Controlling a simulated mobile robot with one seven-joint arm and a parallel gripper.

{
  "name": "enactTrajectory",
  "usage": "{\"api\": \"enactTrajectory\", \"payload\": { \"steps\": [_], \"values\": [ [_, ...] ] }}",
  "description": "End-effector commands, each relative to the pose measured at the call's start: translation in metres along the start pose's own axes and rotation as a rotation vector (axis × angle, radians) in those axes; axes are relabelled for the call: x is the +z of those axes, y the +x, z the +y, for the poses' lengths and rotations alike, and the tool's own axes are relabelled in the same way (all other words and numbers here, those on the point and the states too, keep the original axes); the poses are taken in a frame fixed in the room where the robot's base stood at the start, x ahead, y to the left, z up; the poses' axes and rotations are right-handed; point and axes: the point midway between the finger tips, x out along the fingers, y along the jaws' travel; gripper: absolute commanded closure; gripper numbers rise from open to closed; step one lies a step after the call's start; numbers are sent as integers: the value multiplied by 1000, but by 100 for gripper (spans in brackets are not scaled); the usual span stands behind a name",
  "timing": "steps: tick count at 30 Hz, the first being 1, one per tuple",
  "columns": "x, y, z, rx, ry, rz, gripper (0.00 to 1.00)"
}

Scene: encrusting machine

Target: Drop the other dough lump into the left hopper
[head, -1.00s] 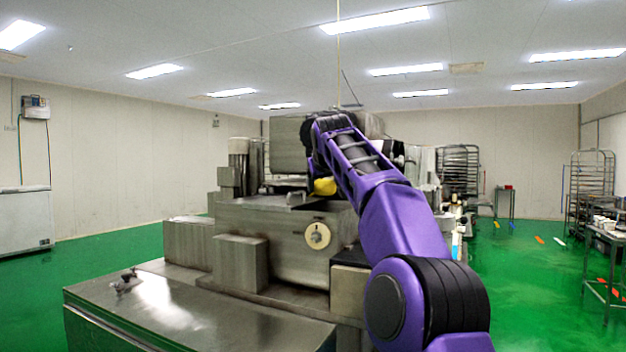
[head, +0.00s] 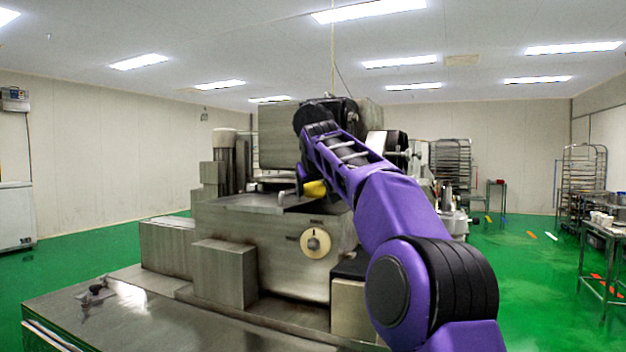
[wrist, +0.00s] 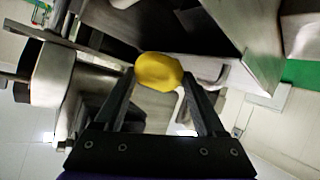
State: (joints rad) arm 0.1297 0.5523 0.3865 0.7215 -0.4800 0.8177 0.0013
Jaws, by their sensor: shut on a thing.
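A yellow dough lump (wrist: 159,71) is held between the two fingertips of my gripper (wrist: 160,82) in the wrist view. In the head view the lump (head: 314,189) shows as a yellow patch beside my purple arm, which hides most of my gripper. The steel encrusting machine (head: 275,235) stands in front of me, with a flat tray-like top and a tall boxy upper part. The lump is near the machine's upper part, in front of it as seen from the head. I cannot make out the left hopper's opening for certain in either view.
A steel table (head: 130,315) with a small metal fitting (head: 97,292) lies at the front left. A round cream dial (head: 315,242) is on the machine's front. Racks (head: 583,180) and a side table (head: 605,245) stand at the right. Green floor is open on both sides.

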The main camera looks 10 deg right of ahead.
Motion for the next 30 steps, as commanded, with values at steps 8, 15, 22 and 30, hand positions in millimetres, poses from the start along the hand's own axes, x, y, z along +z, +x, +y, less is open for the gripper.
{"api": "enactTrajectory", "payload": {
  "steps": [8, 15, 22, 30],
  "values": [
    [24, 12, -6, 1, -1, 0, 88],
    [32, 16, -9, 0, 0, 1, 88],
    [32, 16, -9, 0, 0, 2, 26],
    [32, 16, -9, 0, 0, 1, 0]
  ]
}}
